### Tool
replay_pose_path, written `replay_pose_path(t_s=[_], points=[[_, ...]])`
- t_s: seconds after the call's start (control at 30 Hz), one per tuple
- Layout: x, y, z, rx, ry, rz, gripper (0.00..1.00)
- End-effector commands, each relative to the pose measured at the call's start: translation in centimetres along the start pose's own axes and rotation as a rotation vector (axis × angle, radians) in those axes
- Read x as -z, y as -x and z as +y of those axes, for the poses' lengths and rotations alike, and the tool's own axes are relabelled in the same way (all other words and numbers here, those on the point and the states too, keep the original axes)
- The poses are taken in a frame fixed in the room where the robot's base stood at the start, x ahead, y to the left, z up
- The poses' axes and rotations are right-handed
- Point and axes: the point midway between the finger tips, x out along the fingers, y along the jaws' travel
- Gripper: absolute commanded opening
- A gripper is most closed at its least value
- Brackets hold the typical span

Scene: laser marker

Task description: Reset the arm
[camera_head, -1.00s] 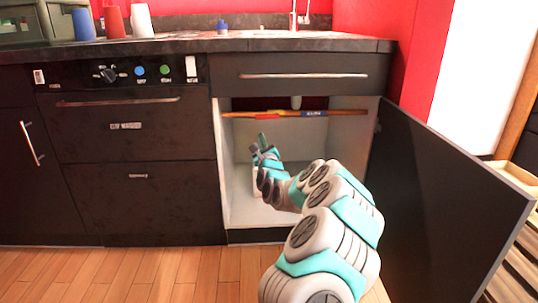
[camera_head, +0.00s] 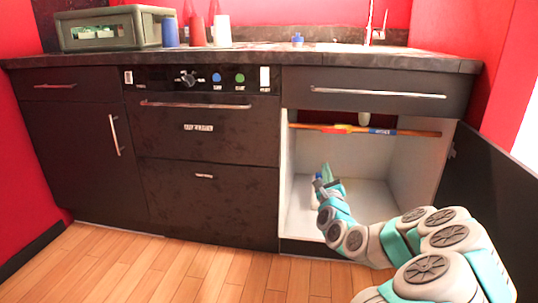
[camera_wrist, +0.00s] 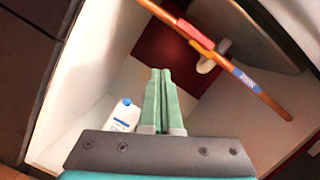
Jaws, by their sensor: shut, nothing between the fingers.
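My gripper (camera_head: 325,174) is at the opening of the cabinet under the sink, pointing inward. In the wrist view its green fingers (camera_wrist: 160,90) are together with nothing between them. The arm reaches in from the lower right of the head view. A white bottle (camera_wrist: 124,115) with a blue label stands inside the cabinet, left of the fingers in the wrist view. In the head view it is mostly hidden behind the gripper.
The cabinet door (camera_head: 490,190) stands open at the right. An orange-brown bar (camera_head: 400,132) crosses the upper opening. The countertop (camera_head: 260,56) holds cups and a green box (camera_head: 110,28). The wooden floor (camera_head: 150,270) in front is clear at left.

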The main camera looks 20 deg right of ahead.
Motion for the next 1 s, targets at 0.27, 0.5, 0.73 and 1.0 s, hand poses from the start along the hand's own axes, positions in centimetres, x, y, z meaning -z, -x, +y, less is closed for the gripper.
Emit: replay_pose_path(t_s=[0.27, 0.5, 0.73, 1.0], points=[[-3.1, 0.1, 2.9, -0.115, 0.101, -0.003, 0.0], [-11.8, 5.3, 13.2, -0.565, 0.564, -0.065, 0.0], [-16.1, 16.3, 18.6, -1.011, 1.068, -0.219, 0.0], [-17.5, 31.1, 16.4, -1.506, 1.575, -0.479, 0.0]])
